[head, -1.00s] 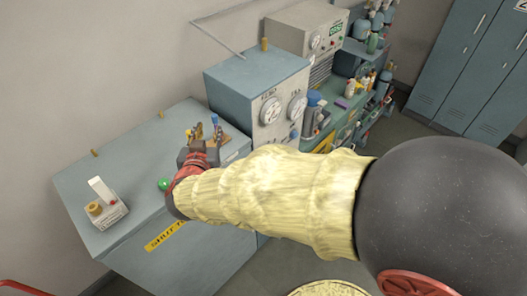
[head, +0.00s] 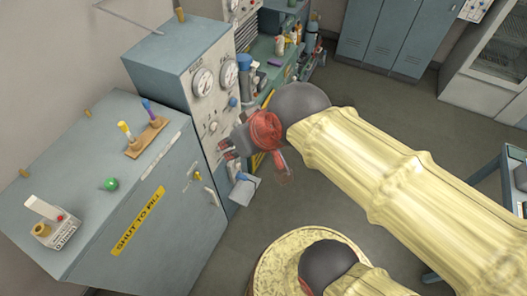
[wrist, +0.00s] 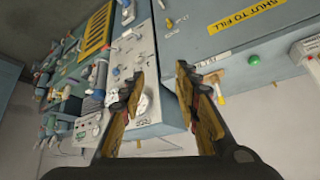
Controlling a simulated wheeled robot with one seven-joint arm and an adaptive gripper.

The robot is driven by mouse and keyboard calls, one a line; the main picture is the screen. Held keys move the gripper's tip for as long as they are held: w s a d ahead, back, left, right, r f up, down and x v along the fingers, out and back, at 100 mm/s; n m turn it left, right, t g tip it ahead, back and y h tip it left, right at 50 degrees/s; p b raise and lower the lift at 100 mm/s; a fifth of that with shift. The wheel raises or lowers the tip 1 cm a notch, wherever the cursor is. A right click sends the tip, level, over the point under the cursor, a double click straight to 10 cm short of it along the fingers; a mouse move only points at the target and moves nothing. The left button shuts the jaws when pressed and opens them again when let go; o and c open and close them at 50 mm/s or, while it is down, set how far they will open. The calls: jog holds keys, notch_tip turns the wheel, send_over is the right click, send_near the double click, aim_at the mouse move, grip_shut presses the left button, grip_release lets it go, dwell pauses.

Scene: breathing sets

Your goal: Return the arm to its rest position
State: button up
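My arm, in a cream sleeve (head: 380,165), reaches in from the right in the head view. My gripper (head: 232,160) is off the grey-blue cabinet (head: 120,225), in front of the gauge panel (head: 215,110). In the wrist view my gripper (wrist: 160,75) has its two fingers well apart, with nothing between them. The gauge panel side and the cabinet's face with its yellow label (wrist: 248,14) show beyond the fingers. The fingertips are small and partly hidden in the head view.
On the cabinet top are a wooden holder (head: 148,138) with yellow and blue-purple handled pieces, a green knob (head: 111,184) and a white device (head: 52,222). A green bench (head: 270,75) with bottles stands behind. A round yellowish top (head: 265,270) is low in front. Open floor lies right of the cabinet.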

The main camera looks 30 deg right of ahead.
jog(key=s+d+f+g+h, duration=0.1)
jog(key=s+d, duration=0.3)
jog(key=shift+s+m, duration=0.2)
jog(key=shift+m, duration=0.2)
jog(key=shift+a+f, duration=0.1)
notch_tip(320, 180, down, 22)
jog(key=b, duration=2.1)
jog(key=shift+r, duration=0.25)
